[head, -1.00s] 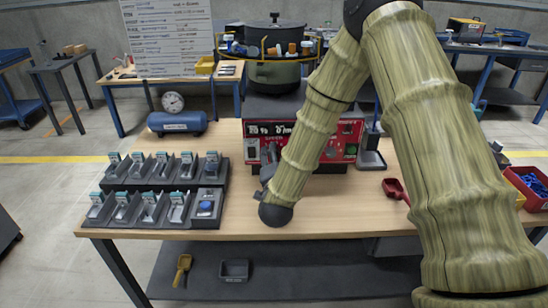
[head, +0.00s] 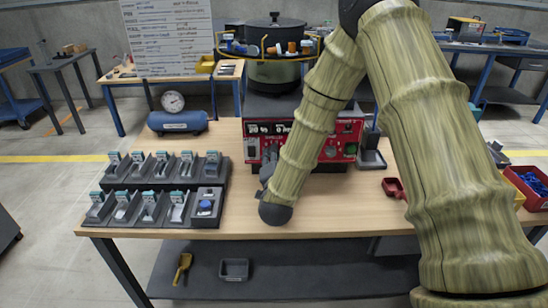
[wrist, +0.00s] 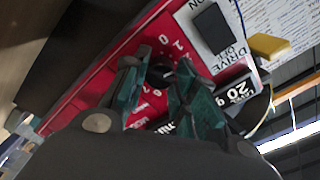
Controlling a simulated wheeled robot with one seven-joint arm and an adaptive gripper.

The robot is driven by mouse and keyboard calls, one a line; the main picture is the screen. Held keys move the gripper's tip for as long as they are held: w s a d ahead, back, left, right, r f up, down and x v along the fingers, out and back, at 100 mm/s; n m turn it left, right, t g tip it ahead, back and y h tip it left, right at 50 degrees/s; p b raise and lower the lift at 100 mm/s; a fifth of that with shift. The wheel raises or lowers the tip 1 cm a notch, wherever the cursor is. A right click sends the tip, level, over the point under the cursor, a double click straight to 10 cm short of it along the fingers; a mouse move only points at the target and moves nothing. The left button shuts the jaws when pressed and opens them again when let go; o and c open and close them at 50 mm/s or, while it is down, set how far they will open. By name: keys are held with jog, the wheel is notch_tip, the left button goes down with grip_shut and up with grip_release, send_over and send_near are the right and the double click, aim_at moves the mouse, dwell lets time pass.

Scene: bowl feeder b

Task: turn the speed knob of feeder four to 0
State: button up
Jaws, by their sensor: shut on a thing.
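Feeder four's red control panel (head: 351,149) is on the front of the bowl feeder in the head view, partly hidden by my arm. In the wrist view the panel (wrist: 80,95) runs diagonally. My gripper (wrist: 160,76) is shut on the dark speed knob (wrist: 159,73), with one teal-padded finger on each side. Printed scale numbers, including 0 and 1, curve around the knob. The fingers hide most of the knob, and I cannot tell where its pointer stands. In the head view, the gripper is mostly behind my arm.
A display (wrist: 238,92) showing 20 % and a switch (wrist: 211,24) marked DRIVE and OFF are close to the fingers. The dark sorting trays (head: 160,190) stand at left on the table. A red scoop (head: 393,187) lies at right.

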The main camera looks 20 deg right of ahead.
jog(key=n, duration=1.1)
dwell(0.7)
jog(key=o, duration=1)
jog(key=shift+o, duration=0.2)
jog(key=v, duration=1.2)
